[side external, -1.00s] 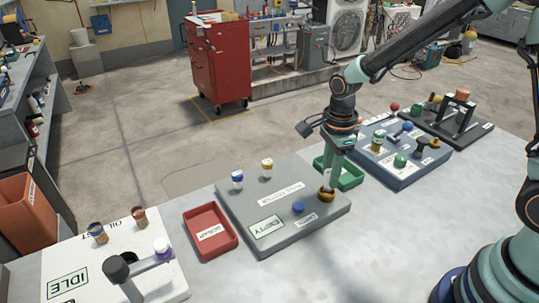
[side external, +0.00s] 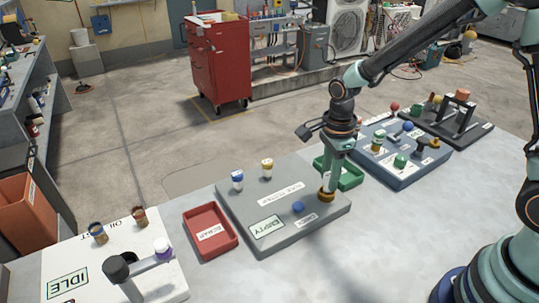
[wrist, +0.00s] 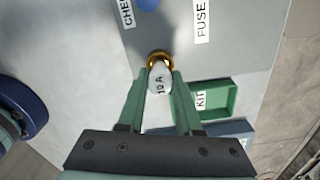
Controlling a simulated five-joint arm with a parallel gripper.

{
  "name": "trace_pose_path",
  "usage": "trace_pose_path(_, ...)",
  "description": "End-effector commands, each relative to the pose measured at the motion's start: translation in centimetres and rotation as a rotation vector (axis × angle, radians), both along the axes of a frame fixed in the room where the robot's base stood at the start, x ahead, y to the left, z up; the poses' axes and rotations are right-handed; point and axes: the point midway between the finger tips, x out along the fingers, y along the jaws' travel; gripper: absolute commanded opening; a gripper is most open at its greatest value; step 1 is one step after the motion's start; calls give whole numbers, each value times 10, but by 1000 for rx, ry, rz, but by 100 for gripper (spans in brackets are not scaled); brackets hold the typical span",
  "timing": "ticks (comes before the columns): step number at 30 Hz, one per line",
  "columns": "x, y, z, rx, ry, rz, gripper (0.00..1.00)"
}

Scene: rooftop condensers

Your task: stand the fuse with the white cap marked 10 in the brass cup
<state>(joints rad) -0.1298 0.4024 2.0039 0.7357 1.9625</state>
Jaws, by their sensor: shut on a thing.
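The fuse with the white cap marked 10 A (wrist: 159,80) is between the fingers of my gripper (wrist: 159,84) in the wrist view. My gripper is shut on it. In the side view my gripper (side external: 327,185) points down at the brass cup (side external: 327,196) on the grey tester board (side external: 250,205). The brass cup's rim (wrist: 159,56) shows around the far side of the fuse in the wrist view. The fuse looks upright, in or just over the cup; its lower end is hidden, so I cannot tell how deep it sits.
Two other fuses, blue-banded (side external: 237,180) and yellow-banded (side external: 267,169), stand at the board's back. A blue button (side external: 298,207) is left of the cup. A green tray (side external: 349,175) lies behind my gripper, a red tray (side external: 210,231) left of the board.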

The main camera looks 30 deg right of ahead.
Motion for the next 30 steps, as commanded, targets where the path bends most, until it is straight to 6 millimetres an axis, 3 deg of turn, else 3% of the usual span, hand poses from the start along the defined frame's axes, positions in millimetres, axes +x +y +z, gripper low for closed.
trace_pose_path(30, 0, 0, -15, 0, 0, 0, 0)
